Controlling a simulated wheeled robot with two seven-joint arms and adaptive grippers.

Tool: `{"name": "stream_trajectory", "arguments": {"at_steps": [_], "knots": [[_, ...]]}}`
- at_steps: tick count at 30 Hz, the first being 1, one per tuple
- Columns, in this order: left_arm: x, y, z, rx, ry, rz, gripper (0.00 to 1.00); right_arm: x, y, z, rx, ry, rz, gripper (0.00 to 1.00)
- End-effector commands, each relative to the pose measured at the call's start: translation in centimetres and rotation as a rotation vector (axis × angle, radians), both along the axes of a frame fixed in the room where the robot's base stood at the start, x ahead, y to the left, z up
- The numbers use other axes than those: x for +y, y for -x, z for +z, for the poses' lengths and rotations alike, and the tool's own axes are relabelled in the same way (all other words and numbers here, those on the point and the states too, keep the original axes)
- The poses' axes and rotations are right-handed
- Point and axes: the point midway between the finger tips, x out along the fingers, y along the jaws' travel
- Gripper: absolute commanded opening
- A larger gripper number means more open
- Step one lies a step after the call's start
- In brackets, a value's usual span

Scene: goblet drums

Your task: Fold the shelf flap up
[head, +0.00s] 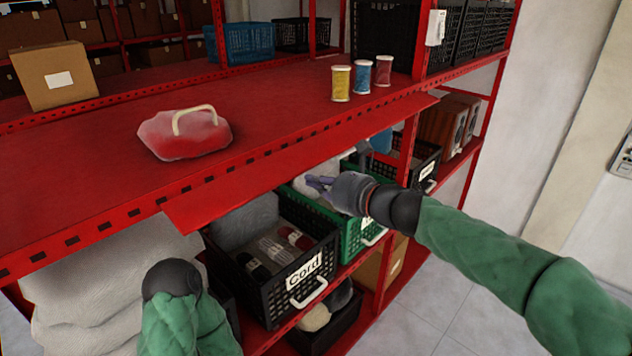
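The shelf flap (225,198) is a long red panel along the front edge of the red shelf (270,115). It slopes outward and down from that edge, over the tops of the baskets below. My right gripper (318,184) is below the flap, over the green basket (352,238). It points left, and a gap to the flap seems to show above it. Its purple fingers are small here, and I cannot tell whether they are apart. My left arm comes in at the lower left, and its gripper is hidden behind its dark joint.
On the shelf are a red bag with a pale handle (185,136), yellow (341,84), blue (362,77) and red (384,71) spools, and a cardboard box (53,77). Below are a black basket labelled Cord (290,285) and grey sacks (115,275). Open floor lies right.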

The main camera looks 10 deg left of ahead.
Motion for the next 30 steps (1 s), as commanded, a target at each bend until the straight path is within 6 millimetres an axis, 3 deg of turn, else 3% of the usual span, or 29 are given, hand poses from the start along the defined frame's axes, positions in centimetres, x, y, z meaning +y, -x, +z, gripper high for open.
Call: {"name": "stream_trajectory", "arguments": {"at_steps": [20,30], "knots": [[0.0,0.0,1.2,0.0,0.0,0.0,0.4,-0.3,0.2,1.5,-0.002,-0.001,-0.001,0.0],[0.0,0.0,3.1,0.0,0.0,0.0,0.4,-0.6,0.4,3.9,-0.003,-0.002,-0.001,0.0]]}}
